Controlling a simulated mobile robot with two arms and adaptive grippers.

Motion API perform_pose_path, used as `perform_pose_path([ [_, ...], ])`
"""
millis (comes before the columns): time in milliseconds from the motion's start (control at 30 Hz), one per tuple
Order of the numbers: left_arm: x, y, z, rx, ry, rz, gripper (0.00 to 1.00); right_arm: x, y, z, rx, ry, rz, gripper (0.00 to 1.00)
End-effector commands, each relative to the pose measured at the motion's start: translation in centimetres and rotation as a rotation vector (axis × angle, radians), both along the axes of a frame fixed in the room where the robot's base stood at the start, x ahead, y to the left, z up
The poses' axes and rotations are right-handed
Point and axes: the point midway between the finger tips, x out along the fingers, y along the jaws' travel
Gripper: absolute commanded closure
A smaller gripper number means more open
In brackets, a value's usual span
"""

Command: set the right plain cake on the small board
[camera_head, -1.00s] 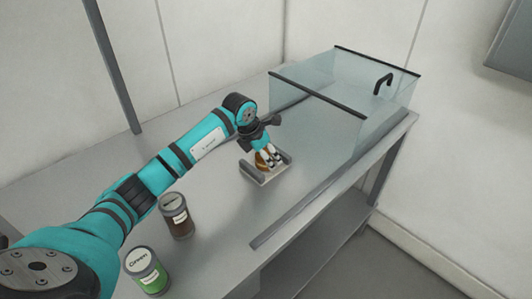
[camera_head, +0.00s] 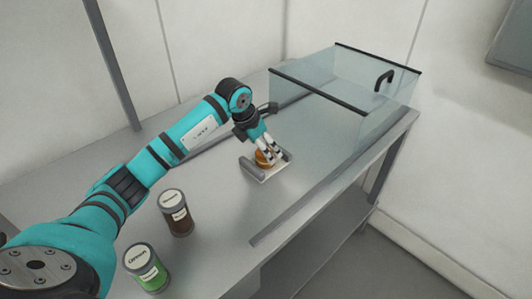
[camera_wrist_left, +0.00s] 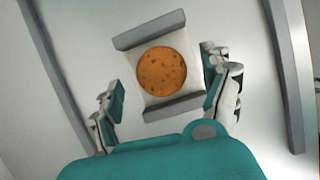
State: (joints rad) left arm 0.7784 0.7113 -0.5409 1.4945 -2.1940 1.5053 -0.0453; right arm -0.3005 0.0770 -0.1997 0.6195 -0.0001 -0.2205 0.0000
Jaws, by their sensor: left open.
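One plain round cake (camera_head: 263,158), golden brown, lies on the small board (camera_head: 273,175), a pale plate with a grey raised bar at each of two opposite ends. In the left wrist view the cake (camera_wrist_left: 161,71) lies flat between the two bars of the board (camera_wrist_left: 176,31). My left gripper (camera_head: 269,148) is open just above the cake. In the wrist view its fingers (camera_wrist_left: 165,95) stand apart on either side of the board, clear of the cake. No second cake shows. My right gripper is not in view.
A jar with brown contents (camera_head: 178,222) and a jar with green contents (camera_head: 152,275) stand at the front left of the table (camera_head: 225,225). A clear glass case (camera_head: 330,98) with a black handle stands at the back right. A grey rail runs along the front edge.

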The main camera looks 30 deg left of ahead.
Motion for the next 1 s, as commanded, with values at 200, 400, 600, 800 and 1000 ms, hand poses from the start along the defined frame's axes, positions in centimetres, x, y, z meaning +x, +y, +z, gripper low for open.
perform_pose_path([
  [200, -1.6, 0.8, 4.4, 0.001, -0.005, 0.000, 0.19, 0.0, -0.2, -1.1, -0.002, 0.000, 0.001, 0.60],
  [400, -2.6, 1.2, 7.1, 0.001, -0.003, 0.001, 0.19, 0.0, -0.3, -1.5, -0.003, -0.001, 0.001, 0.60],
  [600, -3.0, 1.3, 7.9, 0.000, 0.001, 0.000, 0.19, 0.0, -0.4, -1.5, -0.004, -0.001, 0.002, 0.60],
  [800, -3.0, 1.3, 7.9, 0.000, 0.000, 0.000, 0.19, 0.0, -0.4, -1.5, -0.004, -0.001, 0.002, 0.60],
  [1000, -3.0, 1.3, 7.9, -0.001, 0.000, 0.000, 0.19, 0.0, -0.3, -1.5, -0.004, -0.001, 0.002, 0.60],
])
